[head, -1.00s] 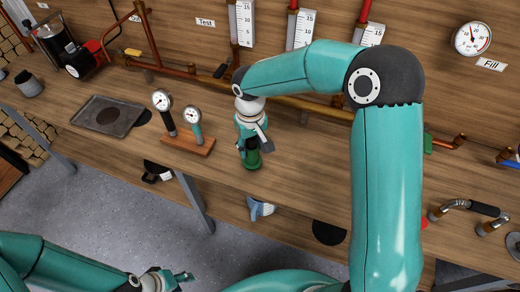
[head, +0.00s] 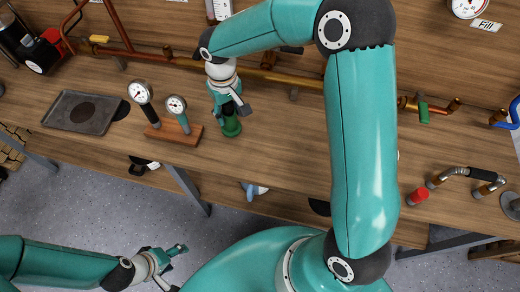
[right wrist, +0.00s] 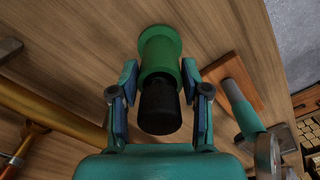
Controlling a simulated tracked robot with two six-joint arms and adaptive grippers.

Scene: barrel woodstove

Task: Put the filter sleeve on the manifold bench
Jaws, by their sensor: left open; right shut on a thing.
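The filter sleeve, which I take to be the green flanged piece with a black end (right wrist: 160,50), is between the fingers of my right gripper (right wrist: 160,78) in the right wrist view. Its green part (head: 231,127) also shows below the right gripper (head: 231,108) in the head view. The gripper is shut on it. The piece stands about upright at the wooden manifold bench (head: 290,150); I cannot tell whether it touches the top. My left gripper (head: 174,264) is open and empty, low over the floor in front of the bench.
A wooden stand with two gauges (head: 174,131) is just left of the green piece. A dark tray (head: 82,111) lies further left. A copper pipe (head: 290,80) runs along the back. A red cylinder (head: 418,196) and a bent pipe handle (head: 465,173) are at right.

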